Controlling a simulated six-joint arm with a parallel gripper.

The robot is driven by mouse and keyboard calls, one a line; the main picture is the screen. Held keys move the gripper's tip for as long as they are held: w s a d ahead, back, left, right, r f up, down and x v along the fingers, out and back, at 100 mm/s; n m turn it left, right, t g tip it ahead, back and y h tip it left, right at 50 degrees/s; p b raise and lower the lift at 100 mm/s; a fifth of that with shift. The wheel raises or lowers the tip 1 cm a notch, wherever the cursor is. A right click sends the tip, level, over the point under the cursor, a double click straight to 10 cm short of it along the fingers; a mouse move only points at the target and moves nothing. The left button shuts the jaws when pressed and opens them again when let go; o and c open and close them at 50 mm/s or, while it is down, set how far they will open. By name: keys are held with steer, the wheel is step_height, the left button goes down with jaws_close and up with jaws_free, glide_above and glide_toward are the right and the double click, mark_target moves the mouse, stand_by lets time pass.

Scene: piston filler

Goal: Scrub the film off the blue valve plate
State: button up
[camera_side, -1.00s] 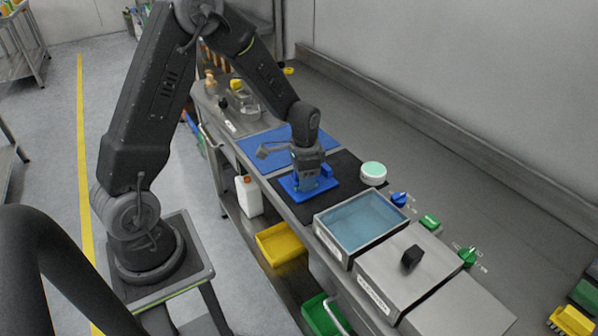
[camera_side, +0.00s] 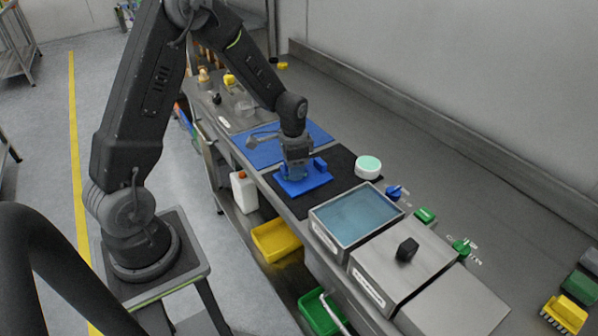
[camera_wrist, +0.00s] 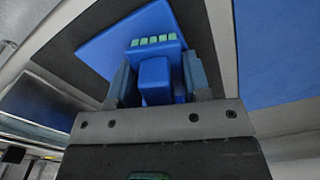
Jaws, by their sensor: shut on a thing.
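The blue valve plate (camera_side: 303,186) lies flat on the black mat on the bench. It also shows in the wrist view (camera_wrist: 105,48), behind the held tool. My gripper (camera_side: 296,170) points down over the plate. In the wrist view my gripper (camera_wrist: 157,85) is shut on the handle of a blue brush (camera_wrist: 155,78), with a row of green tufts at its head. The brush head is over the plate; I cannot tell if the bristles touch it. No film can be made out on the visible part of the plate.
A blue mat (camera_side: 262,154) lies behind the black mat (camera_side: 338,160). A white tub with a pale green top (camera_side: 368,168) stands right of the plate. A basin of blue liquid (camera_side: 356,215) is in front. Coloured knobs (camera_side: 394,191) line the right side.

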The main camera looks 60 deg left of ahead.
steer(key=shift+a, duration=0.85)
steer(key=shift+a+r, duration=0.1)
steer(key=shift+r, duration=4)
